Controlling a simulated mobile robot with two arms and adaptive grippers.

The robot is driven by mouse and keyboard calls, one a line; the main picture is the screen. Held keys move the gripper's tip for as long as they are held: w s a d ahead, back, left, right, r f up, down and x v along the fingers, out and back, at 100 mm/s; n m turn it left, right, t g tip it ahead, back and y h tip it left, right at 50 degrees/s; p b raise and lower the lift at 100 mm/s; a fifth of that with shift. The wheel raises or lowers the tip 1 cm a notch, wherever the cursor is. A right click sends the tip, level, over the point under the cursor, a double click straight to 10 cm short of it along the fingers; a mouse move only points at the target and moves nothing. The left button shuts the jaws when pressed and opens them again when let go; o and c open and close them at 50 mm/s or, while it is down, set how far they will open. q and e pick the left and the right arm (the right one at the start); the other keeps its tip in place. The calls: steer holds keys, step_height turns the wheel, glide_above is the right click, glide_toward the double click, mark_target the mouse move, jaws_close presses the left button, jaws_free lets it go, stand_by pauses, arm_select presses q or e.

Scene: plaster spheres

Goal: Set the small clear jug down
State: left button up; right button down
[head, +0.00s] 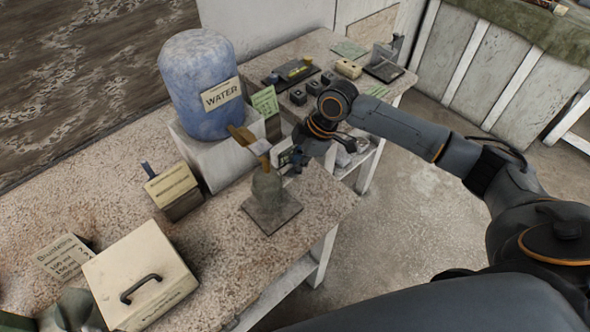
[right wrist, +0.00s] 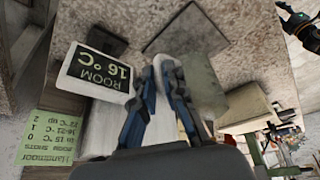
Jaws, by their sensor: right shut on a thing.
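The small clear jug (head: 267,188) shows greenish and upright in the head view, over a dark square mat (head: 285,217) near the table edge. I cannot tell whether its base touches the mat. My right gripper (head: 283,163) is at the jug's upper side, its arm coming in from the right, and is shut on the jug. In the right wrist view, the blue fingers (right wrist: 165,75) are close together, and the translucent jug (right wrist: 207,92) shows just right of them. The mat (right wrist: 185,32) lies beyond.
A blue water barrel (head: 195,85) stands on a white block behind the jug. A room display reading 16 °C (right wrist: 98,72) is close to the gripper. A lidded box (head: 140,275) stands at front left.

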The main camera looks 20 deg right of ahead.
step_height(320, 180, down, 3)
steer(key=shift+r+p, duration=0.15)
steer(key=shift+p, duration=0.5)
steer(key=shift+f, duration=0.4)
steer(key=c, duration=1.4)
jaws_free()
steer(key=b+v, duration=0.2)
steer(key=v, duration=1)
steer(key=shift+s, duration=0.1)
